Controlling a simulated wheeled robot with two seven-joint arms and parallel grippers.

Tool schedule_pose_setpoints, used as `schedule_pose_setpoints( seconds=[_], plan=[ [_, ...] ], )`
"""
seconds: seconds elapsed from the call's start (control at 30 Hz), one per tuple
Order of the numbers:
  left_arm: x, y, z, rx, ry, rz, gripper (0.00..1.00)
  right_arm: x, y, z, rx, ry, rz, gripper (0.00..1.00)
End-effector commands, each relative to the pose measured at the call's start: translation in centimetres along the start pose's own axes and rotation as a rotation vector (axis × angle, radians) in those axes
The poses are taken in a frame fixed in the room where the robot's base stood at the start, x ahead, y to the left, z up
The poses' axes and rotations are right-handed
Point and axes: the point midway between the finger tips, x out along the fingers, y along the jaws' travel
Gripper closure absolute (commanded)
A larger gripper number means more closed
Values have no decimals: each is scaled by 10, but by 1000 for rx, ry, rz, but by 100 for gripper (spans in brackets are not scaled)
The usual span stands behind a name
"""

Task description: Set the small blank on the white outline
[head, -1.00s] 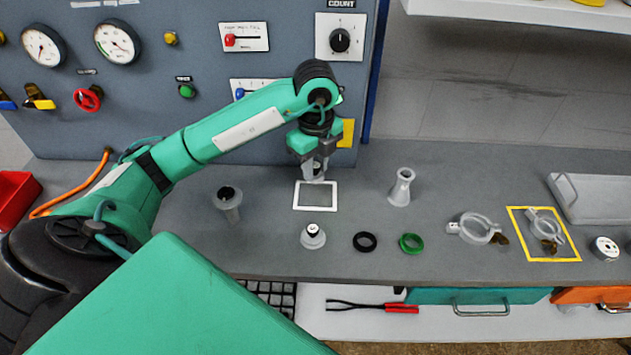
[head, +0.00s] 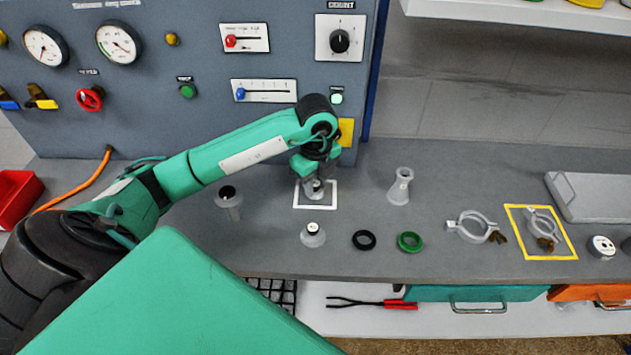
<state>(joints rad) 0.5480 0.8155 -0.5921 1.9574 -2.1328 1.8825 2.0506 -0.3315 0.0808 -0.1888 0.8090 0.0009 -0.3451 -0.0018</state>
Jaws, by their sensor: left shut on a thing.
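The white outline (head: 335,204) is a square frame painted on the grey bench, below the control panel. My left gripper (head: 314,182) points down over it and is shut on a small grey piece, which I take for the small blank (head: 314,190). The piece shows inside the outline's borders, near its middle. The fingers partly hide it, and I cannot tell whether it touches the bench. My right gripper is not in view.
A grey flanged piece (head: 312,236) stands in front of the outline, with a flanged stub (head: 229,203) to the left and a conical fitting (head: 400,187) to the right. A black ring (head: 364,240), green ring (head: 410,242) and clamp (head: 474,228) lie farther right.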

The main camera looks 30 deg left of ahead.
Motion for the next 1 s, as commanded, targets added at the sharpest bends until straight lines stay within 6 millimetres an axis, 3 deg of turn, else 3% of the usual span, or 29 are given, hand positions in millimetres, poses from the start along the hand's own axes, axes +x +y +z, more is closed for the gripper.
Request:
schedule_pose_setpoints(
  seconds=[0.03,0.07,0.13,0.17,0.53,0.8,1.0],
  plan=[
    [3,0,0,0,0,0,96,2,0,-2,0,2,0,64],
    [2,0,0,0,0,0,67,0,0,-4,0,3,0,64],
    [2,0,0,0,0,1,53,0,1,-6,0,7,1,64],
    [2,0,0,0,0,1,51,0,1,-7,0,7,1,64],
    [-9,0,0,1,0,-1,51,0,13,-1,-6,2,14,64],
    [-66,-1,0,1,-2,-4,51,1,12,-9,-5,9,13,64],
    [-98,-1,1,0,-3,-3,51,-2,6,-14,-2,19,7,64]
  ],
)
